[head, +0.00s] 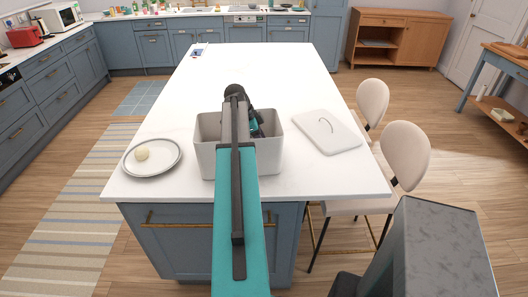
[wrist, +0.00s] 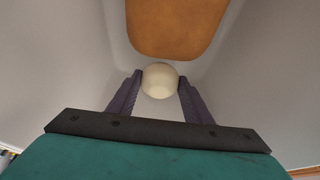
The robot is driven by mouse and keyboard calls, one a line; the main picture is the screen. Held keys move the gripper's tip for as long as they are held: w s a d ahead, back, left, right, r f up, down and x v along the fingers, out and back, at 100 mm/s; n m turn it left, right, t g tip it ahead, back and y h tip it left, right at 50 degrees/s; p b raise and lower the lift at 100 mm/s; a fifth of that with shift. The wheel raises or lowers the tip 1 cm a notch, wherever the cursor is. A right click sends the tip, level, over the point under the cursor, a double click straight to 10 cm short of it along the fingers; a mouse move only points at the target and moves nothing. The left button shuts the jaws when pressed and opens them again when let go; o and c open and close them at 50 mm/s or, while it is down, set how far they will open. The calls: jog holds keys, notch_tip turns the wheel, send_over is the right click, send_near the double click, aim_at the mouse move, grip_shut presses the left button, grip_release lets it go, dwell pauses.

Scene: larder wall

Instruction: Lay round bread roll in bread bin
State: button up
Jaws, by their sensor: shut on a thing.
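The bread bin (head: 206,161) is an open light grey box standing near the front of the white island. My gripper reaches down into it, and my arm hides part of the bin in the head view. In the wrist view, my gripper (wrist: 160,88) is shut on a pale round bread roll (wrist: 160,78), one finger on each side. The roll is inside the bin walls (wrist: 60,65); I cannot tell whether it touches the floor. An orange-brown thing (wrist: 178,25) with rounded corners, perhaps a loaf, lies in the bin just beyond the roll.
A plate (head: 168,165) with another pale round roll (head: 142,154) sits left of the bin. A pale lid (head: 328,137) with a handle lies to the right. The island top (head: 250,65) behind the bin is mostly clear. Two stools (head: 404,155) stand along the right side.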

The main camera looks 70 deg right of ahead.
jog(key=shift+f+p, duration=0.65)
jog(key=shift+f, duration=1.2)
jog(key=shift+f, duration=0.15)
jog(key=o, duration=1.1)
jog(key=shift+c, duration=0.2)
jog(key=shift+r, duration=0.25)
jog(key=shift+b+v, duration=1.65)
jog(key=shift+v, duration=4.3)
jog(key=shift+w, duration=0.1)
